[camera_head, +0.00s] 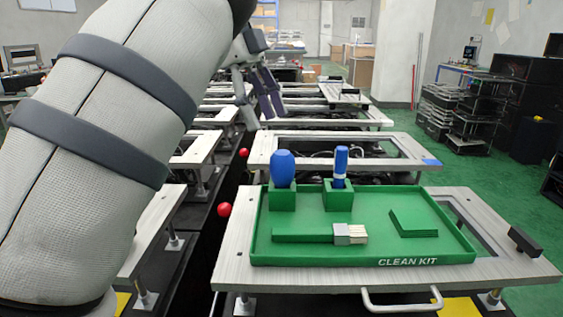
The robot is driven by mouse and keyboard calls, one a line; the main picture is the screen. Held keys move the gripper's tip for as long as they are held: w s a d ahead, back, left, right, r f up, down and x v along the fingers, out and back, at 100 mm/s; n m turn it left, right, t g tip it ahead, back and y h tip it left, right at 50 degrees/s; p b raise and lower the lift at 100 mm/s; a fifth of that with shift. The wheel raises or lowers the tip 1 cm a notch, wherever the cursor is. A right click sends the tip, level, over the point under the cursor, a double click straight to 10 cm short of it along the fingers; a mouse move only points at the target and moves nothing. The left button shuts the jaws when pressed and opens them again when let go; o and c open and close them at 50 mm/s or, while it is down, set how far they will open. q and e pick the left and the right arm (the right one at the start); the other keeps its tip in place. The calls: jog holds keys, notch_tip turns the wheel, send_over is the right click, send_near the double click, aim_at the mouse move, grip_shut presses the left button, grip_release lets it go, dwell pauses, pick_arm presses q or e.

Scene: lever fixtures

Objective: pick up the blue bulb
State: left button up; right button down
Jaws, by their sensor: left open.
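The blue bulb (283,168) stands upright in a green square holder at the back left of the green clean-kit tray (360,260). My left gripper (260,106) is open and empty. In the picture it shows above and a little left of the bulb, apart from it. My left arm covers much of the left side of the view. My right gripper is not in view.
A blue and white bottle (341,166) stands in a second holder right of the bulb. A brush (350,234) and a green block (413,222) lie in the tray. Red knobs (224,209) stick out left of the frames. A metal handle (402,305) is in front.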

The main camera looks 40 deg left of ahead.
aim_at(277, 151)
pick_arm(q)
jog(key=x, duration=1)
jog(key=shift+s+d+f+p, duration=0.2)
jog(key=shift+s+d+p, duration=0.1)
jog(key=shift+d, duration=0.15)
jog(key=c, duration=1.2)
